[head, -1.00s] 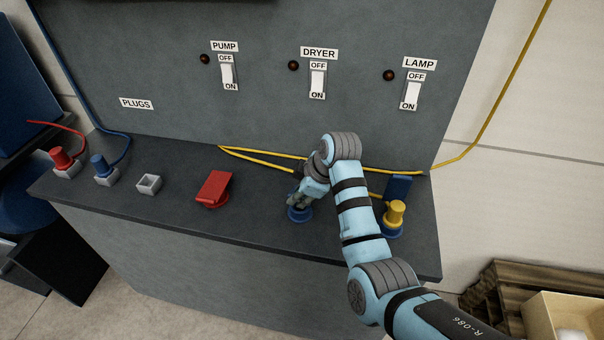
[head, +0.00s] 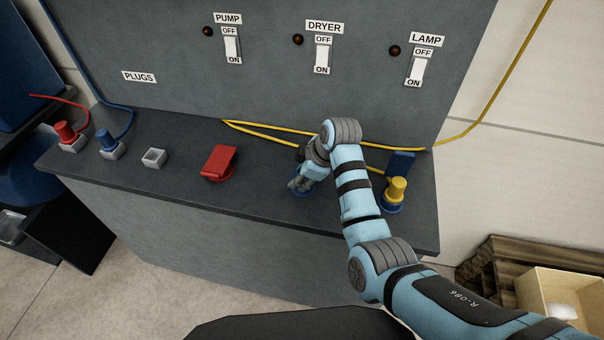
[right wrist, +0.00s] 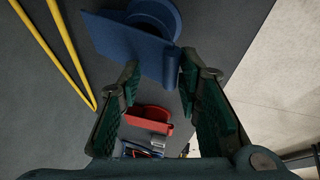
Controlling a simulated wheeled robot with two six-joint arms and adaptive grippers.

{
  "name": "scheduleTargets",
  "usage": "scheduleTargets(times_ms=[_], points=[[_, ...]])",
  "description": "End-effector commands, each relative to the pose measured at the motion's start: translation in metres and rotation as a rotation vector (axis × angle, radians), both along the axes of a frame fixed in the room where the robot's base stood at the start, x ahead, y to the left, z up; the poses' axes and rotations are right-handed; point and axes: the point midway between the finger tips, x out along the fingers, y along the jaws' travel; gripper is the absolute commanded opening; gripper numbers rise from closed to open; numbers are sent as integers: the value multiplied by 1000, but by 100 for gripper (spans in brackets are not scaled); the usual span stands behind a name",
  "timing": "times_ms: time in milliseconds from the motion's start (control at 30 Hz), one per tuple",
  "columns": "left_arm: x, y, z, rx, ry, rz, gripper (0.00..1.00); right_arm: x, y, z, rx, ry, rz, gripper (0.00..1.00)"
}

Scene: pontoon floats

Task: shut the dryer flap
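The dryer outlet is a blue round base (head: 301,193) on the bench, below the DRYER switch. My right gripper (head: 298,184) is right over it and hides most of it in the head view. The right wrist view shows a blue flap (right wrist: 128,42) beside a blue round base (right wrist: 158,12). The right gripper (right wrist: 158,72) is open, with its fingertips apart near the flap's lower end. I cannot tell whether they touch it, nor the flap's exact angle. My left gripper is not in view.
A red pump flap (head: 220,162) lies left of the gripper. A yellow plug (head: 396,189) sits in the lamp outlet, with an upright blue flap (head: 400,163) behind. A yellow cable (head: 262,134) runs along the bench back. An empty grey holder (head: 153,158) stands left.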

Motion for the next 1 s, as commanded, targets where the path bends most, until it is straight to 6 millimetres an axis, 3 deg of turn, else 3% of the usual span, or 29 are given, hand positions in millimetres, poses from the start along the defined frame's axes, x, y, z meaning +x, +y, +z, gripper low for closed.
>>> scheduleTargets(times_ms=[233, 500, 633, 933, 1000], points=[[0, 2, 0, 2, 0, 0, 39, -2, -4, 13, -1, -6, -1, 31], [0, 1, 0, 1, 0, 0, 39, -25, -24, 78, 0, -7, 0, 31], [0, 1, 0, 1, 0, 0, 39, -34, -31, 100, -1, -3, 0, 31], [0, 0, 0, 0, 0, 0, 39, -38, -34, 108, -1, 0, 1, 31], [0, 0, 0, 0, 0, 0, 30, -38, -35, 106, -1, 2, -4, 31]])
